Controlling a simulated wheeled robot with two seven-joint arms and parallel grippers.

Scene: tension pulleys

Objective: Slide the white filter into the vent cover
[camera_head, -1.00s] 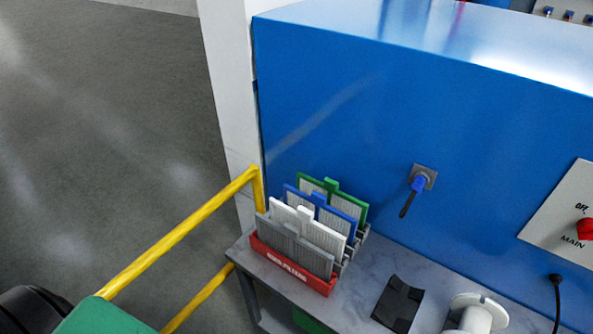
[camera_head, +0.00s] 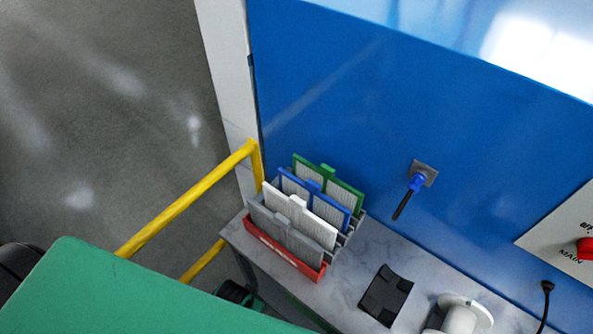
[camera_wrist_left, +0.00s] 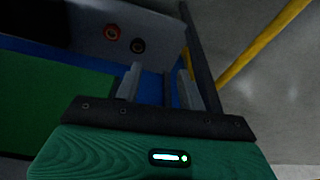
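The white filter (camera_head: 300,217) stands upright in a red rack (camera_head: 283,255) on a grey table. It sits between a grey filter (camera_head: 285,237) in front and a blue filter (camera_head: 314,201) behind, and has a small tab on top. In the left wrist view, my left gripper (camera_wrist_left: 160,69) shows two grey fingers apart with nothing between them. In the head view its fingers are not visible; only my green arm part shows at the lower left. My right gripper is not in view. I cannot make out a vent cover.
A green filter (camera_head: 328,182) stands at the back of the rack. A black angled piece (camera_head: 386,294) and a white round part (camera_head: 462,316) lie to the right on the table (camera_head: 347,279). A blue cabinet (camera_head: 330,90) rises behind. A yellow rail (camera_head: 190,198) runs at the left.

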